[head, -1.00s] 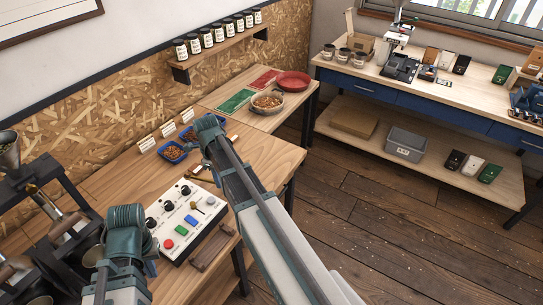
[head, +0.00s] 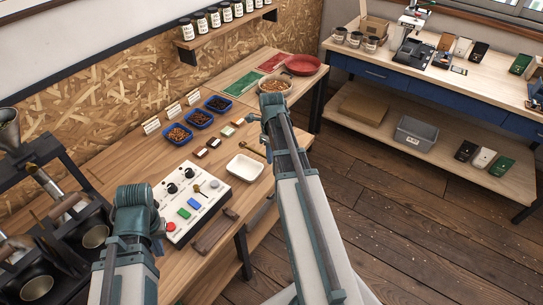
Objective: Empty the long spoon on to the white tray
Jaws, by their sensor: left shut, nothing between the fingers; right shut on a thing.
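The white tray (head: 245,168), a small rounded dish, sits on the wooden bench to the right of the control panel. My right gripper (head: 264,133) is above the bench's right edge, beyond the tray, and is shut on the long spoon (head: 252,148). The spoon is a thin, brass-coloured piece near the tray's far edge; most of the handle is hidden by my arm. I cannot tell whether it holds anything, or how far above the tray it is. My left gripper (head: 156,243) is low at the left, in front of the control panel, shut and empty, its fingertips mostly hidden.
The control panel (head: 187,204) with knobs and coloured buttons lies left of the tray. Blue trays of beans (head: 178,134) and small dark and light blocks (head: 213,142) stand behind it. A bowl of beans (head: 275,84) and a red plate (head: 303,65) are farther back. A roaster stands at left.

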